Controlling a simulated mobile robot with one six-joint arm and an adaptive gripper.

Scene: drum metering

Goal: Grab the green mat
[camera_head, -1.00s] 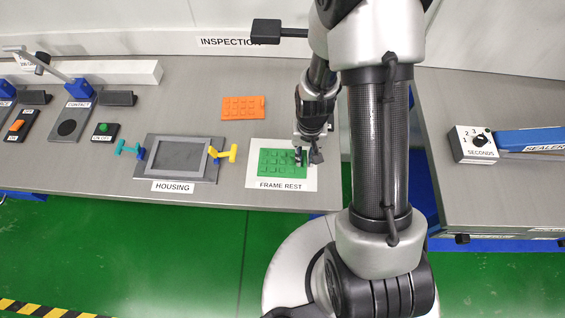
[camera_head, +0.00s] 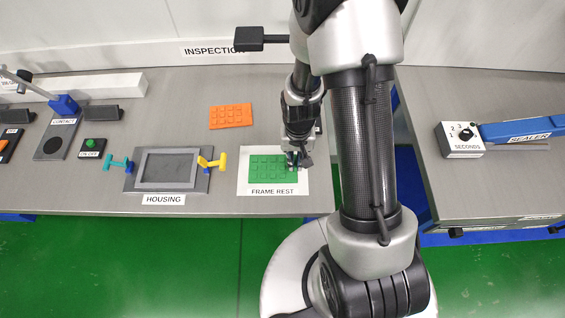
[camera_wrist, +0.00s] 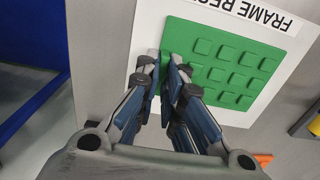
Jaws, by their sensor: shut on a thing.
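The green mat (camera_head: 268,169) is a flat sheet with raised square pads. It lies on the white FRAME REST sheet (camera_head: 244,184) on the bench. My gripper (camera_head: 294,162) is at the mat's right edge in the head view. In the wrist view the mat (camera_wrist: 225,65) spreads away from my gripper (camera_wrist: 168,68), whose two fingertips are close together and shut on the mat's edge. The fingers hide the gripped part. The mat looks flat on the sheet; I cannot tell whether it is lifted at all.
An orange mat (camera_head: 231,116) lies behind the green one. The HOUSING fixture (camera_head: 130,183), with a teal clamp (camera_head: 117,164) and a yellow clamp (camera_head: 213,162), stands to the left. A gap separates this bench from the SEALER bench (camera_head: 440,95) on the right.

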